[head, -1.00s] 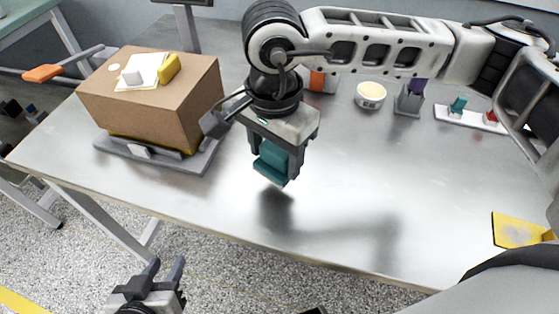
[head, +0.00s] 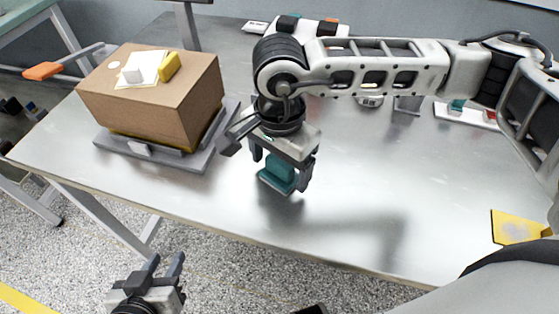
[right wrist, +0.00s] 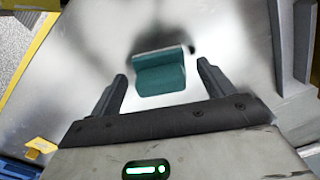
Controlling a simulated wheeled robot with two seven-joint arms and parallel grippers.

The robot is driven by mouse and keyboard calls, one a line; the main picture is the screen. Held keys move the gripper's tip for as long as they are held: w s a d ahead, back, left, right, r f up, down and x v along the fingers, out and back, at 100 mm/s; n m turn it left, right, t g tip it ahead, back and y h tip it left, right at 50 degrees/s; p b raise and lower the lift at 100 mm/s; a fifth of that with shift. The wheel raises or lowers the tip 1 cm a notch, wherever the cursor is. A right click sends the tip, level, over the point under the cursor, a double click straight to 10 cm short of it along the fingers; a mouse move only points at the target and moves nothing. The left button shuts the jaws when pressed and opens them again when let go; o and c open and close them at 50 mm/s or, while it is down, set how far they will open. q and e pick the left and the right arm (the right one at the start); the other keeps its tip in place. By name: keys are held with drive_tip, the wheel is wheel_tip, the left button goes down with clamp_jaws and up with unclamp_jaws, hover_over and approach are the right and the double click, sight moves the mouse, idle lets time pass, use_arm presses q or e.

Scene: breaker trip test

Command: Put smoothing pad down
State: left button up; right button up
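The teal smoothing pad (head: 277,177), a flat base with a raised grip, rests on the metal table (head: 370,215) near its front edge. My right gripper (head: 281,173) is above and around the pad, with its fingers spread. In the right wrist view the pad (right wrist: 160,77) lies beyond and between the two fingertips (right wrist: 163,70), with a gap on each side. My left gripper (head: 166,264) is empty, its fingers apart, low in front of the table over the floor.
A cardboard box (head: 150,95) stands on a grey platform (head: 150,154) at the left, with a yellow block (head: 169,66) on top. A yellow piece (head: 515,227) lies at the right edge. Small items at the back are partly hidden by my right arm. The table's middle is clear.

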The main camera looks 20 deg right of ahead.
sight(280, 162)
drive_tip(key=shift+r, duration=0.1)
wheel_tip(280, 162, up, 12)
idle(0.5)
idle(0.4)
